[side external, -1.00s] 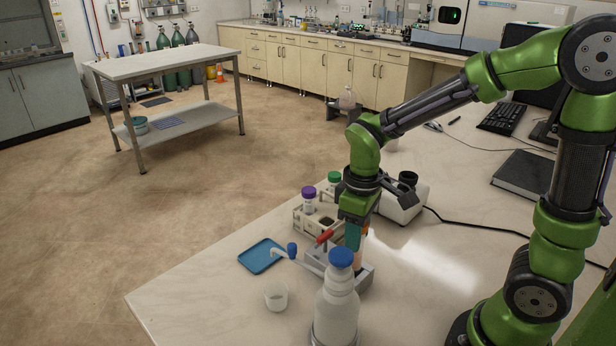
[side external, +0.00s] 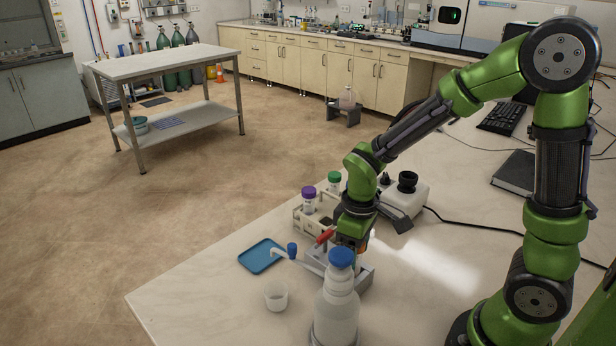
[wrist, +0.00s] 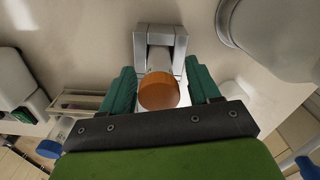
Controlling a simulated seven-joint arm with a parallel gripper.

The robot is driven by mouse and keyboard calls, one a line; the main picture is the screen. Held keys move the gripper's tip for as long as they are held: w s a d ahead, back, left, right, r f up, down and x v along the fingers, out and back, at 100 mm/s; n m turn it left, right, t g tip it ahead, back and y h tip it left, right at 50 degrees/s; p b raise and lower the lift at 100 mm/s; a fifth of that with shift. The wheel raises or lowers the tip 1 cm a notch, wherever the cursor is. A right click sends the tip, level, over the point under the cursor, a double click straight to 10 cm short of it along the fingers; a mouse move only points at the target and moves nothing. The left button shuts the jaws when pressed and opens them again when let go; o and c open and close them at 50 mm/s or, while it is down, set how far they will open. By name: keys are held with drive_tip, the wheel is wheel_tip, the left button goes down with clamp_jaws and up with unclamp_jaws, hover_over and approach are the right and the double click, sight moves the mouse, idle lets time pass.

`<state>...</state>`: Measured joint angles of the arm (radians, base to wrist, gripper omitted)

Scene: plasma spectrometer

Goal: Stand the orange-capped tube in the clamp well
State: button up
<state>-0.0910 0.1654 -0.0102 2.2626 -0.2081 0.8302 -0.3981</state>
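The orange-capped tube shows in the wrist view with its orange cap (wrist: 159,93) between my gripper's teal fingers (wrist: 162,90). Its pale body runs down toward the grey metal clamp (wrist: 160,32). In the side view only a sliver of orange shows by the gripper. The tube's lower end and the well opening are hidden, so I cannot tell how deep it sits.
A white bottle with a blue cap (side external: 337,305) stands close in front of the clamp. A tube rack (side external: 308,222) holds purple- and green-capped tubes behind it. A blue tray (side external: 261,256) and white cup (side external: 276,295) lie left. A white device (side external: 405,203) stands behind right.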

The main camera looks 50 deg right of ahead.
wheel_tip(320, 180, up, 11)
drive_tip(key=shift+r, duration=0.1)
drive_tip(key=s+r+m+t+y, duration=0.2)
drive_tip(key=s+r+m+t, duration=0.4)
drive_tip(key=m+t, duration=0.1)
drive_tip(key=shift+s+a, duration=0.25)
drive_tip(key=shift+a, duration=0.15)
drive_tip(key=shift+r, duration=0.1)
idle(1.3)
